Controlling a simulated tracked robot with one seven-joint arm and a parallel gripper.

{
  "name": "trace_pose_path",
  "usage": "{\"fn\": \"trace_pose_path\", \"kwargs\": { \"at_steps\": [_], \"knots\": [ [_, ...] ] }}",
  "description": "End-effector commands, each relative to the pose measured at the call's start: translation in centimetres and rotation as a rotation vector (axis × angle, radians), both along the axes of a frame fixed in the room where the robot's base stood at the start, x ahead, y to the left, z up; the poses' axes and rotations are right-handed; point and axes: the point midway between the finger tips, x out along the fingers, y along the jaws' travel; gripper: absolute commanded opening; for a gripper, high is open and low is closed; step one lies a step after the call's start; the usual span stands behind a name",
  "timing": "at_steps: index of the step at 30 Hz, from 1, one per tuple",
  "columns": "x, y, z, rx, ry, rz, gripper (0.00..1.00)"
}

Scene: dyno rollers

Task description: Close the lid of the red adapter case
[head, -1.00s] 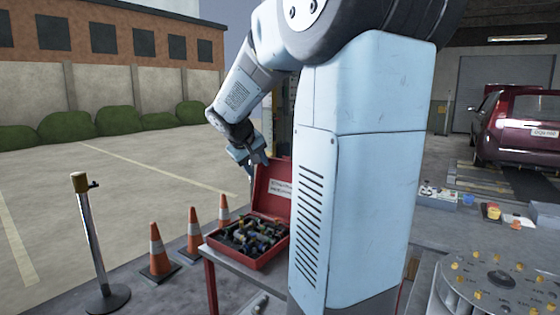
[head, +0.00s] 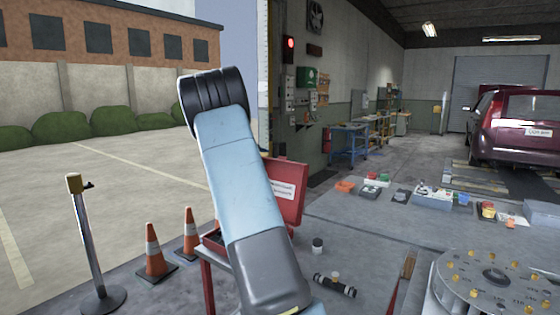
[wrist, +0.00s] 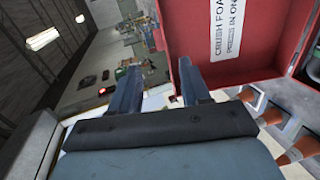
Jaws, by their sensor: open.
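The red adapter case stands on a table at the centre left of the head view. Its lid (head: 290,192) is up and open, with a white label inside. Only a small part of its base (head: 212,238) shows; my arm hides the rest and its contents. In the wrist view the lid's red inner face (wrist: 245,35) with the label fills the upper right. My gripper (wrist: 157,68) is open, its two fingers apart, close to the lid's edge. I cannot tell whether a finger touches it. The gripper is hidden in the head view.
Orange cones (head: 152,250) and a post (head: 88,245) stand left of the table. A black cylindrical part (head: 335,285) and a small jar (head: 318,245) are on the right. A round grey turntable (head: 493,283) is at the lower right. A dark red car (head: 515,125) stands farther back.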

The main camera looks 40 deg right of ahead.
Motion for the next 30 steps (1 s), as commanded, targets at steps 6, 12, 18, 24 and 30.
{"fn": "trace_pose_path", "kwargs": {
  "at_steps": [6, 12, 18, 24, 30],
  "knots": [
    [1.4, -1.0, -0.7, -0.044, 0.02, 0.016, 0.47],
    [1.9, -2.8, -1.2, -0.044, 0.02, 0.016, 0.47],
    [2.8, -6.0, -2.0, -0.043, 0.021, 0.015, 0.47],
    [3.8, -9.3, -2.9, -0.043, 0.02, 0.016, 0.47],
    [4.6, -12.0, -3.5, -0.044, 0.02, 0.015, 0.47]
  ]
}}
